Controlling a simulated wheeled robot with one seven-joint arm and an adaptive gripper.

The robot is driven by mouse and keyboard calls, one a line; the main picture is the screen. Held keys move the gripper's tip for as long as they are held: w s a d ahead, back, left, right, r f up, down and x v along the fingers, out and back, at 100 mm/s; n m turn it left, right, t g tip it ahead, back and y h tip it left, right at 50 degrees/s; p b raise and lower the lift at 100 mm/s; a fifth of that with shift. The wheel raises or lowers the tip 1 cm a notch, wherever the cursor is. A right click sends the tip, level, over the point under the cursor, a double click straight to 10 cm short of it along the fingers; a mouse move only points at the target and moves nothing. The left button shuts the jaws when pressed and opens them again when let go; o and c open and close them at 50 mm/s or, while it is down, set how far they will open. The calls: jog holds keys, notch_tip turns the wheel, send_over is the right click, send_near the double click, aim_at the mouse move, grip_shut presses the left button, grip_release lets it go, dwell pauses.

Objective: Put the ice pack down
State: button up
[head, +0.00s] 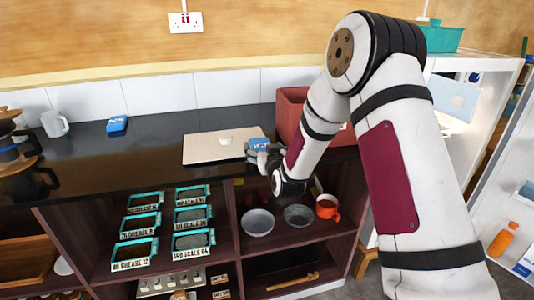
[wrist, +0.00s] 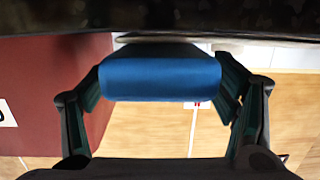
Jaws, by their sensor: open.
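A blue ice pack (head: 259,144) is at the right end of a beige board on the dark counter. My gripper (head: 265,157) is right at it, on its near side, and partly covers it. In the wrist view the blue pack (wrist: 160,80) lies between my two fingers (wrist: 160,92), which are spread, with a finger at each side. That view looks upside down, with the counter along the top edge. The pack seems to rest on the board or counter, but contact is not clear. A similar blue-and-white pack (head: 117,125) lies farther left on the counter.
The beige board (head: 207,150) carries a small white object (head: 226,140). A red box (head: 290,112) stands close behind and right of my gripper. A white mug (head: 54,124) stands at left. The counter (head: 150,142) between is clear. Bowls (head: 257,222) and labelled trays sit on shelves below.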

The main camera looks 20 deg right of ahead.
jog(key=s+r, duration=0.2)
jog(key=s, duration=1)
